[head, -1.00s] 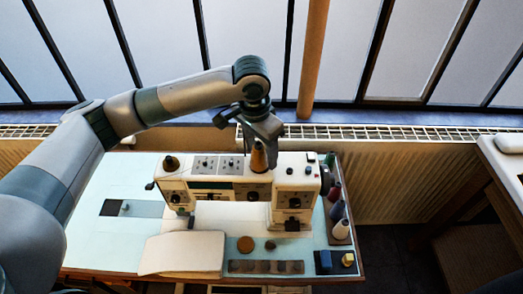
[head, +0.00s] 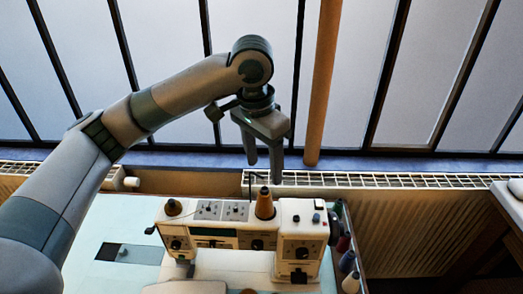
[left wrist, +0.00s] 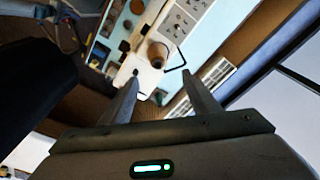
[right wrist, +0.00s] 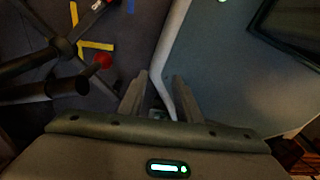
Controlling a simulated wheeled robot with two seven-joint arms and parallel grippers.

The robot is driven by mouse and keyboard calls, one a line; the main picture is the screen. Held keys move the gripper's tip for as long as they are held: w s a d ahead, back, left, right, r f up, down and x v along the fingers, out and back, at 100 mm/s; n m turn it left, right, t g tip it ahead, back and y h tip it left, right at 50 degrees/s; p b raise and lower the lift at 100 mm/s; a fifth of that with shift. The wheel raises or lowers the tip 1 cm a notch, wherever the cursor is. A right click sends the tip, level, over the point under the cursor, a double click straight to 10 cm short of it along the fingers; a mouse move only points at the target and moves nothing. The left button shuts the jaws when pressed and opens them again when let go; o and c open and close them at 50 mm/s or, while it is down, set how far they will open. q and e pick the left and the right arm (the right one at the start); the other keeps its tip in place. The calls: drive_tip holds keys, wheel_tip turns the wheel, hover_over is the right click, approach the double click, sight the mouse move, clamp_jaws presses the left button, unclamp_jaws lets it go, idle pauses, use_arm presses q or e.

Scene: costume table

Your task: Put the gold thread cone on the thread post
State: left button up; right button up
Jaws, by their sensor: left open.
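The gold thread cone (head: 264,205) stands upright on top of the white sewing machine (head: 218,235). It also shows in the left wrist view (left wrist: 157,52), seen from above. The thread post is hidden, and the cone sits where I cannot see a bare post. A thin dark bent wire (left wrist: 180,60) is beside the cone. My left gripper (head: 263,172) is open and empty, just above the cone, with its fingers pointing down and clear of it. My right gripper (right wrist: 160,75) shows only in the right wrist view, with a gap between its fingers and nothing visibly gripped.
A radiator (head: 400,225) and windows are behind the table. A grey pole (right wrist: 172,50) passes by the right gripper's fingers.

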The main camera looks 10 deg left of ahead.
use_arm(q)
drive_tip(key=r, duration=0.3)
drive_tip(key=r+b, duration=0.1)
drive_tip(key=r, duration=0.1)
drive_tip(key=shift+s+a, duration=0.2)
drive_tip(key=shift+a, duration=0.05)
drive_tip(key=shift+r, duration=0.15)
